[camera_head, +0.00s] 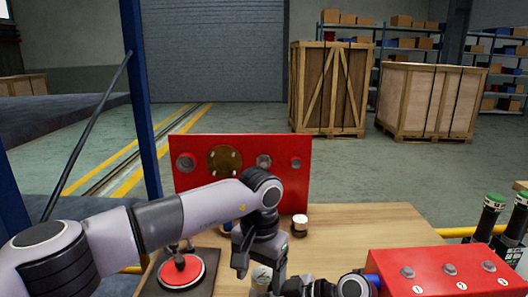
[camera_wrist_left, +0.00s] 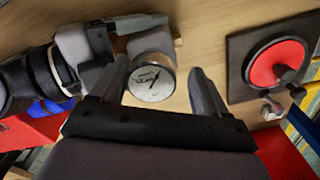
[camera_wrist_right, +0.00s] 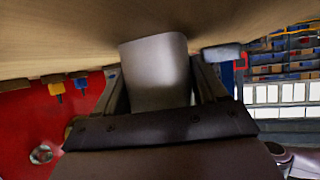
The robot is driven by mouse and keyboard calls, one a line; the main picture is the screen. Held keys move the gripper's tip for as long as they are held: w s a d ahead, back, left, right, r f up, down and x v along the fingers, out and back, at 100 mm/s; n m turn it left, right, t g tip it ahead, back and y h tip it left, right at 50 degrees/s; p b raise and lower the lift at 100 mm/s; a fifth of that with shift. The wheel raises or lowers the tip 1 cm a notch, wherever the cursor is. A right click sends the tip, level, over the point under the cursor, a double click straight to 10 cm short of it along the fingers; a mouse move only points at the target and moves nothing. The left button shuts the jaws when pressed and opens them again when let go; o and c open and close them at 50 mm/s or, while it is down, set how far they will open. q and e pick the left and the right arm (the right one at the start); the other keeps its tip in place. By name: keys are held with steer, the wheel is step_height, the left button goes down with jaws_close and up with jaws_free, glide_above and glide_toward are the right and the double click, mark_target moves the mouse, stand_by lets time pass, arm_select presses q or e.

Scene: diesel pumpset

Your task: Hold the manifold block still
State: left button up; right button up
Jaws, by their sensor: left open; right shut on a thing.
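A smooth light grey piece, apparently the manifold block (camera_wrist_right: 155,72), sits between the fingers of my right gripper (camera_wrist_right: 156,80), which is shut on it just off the wooden surface. In the left wrist view a round gauge with a white dial and metal rim (camera_wrist_left: 151,82) stands at the held piece; whether they are joined I cannot tell. My left gripper (camera_wrist_left: 160,72) is open, its fingers on either side of the gauge, the left finger closer. In the head view my left gripper (camera_head: 262,252) points down over the table and hides most of the block.
A red box with numbered bolts (camera_head: 440,275) stands at the table's right. A red upright panel with round fittings (camera_head: 290,180) is at the back. A red disc on a dark plate (camera_head: 181,271) lies at left. A small white-topped cylinder (camera_head: 300,222) stands behind my grippers. The back-right tabletop (camera_head: 375,225) is clear.

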mark_target(260, 273)
steer(key=shift+a, duration=0.1)
arm_select(q)
step_height(260, 273, up, 12)
stand_by(0.4)
arm_select(e)
steer(key=o, duration=1.5)
steer(key=shift+r, duration=0.1)
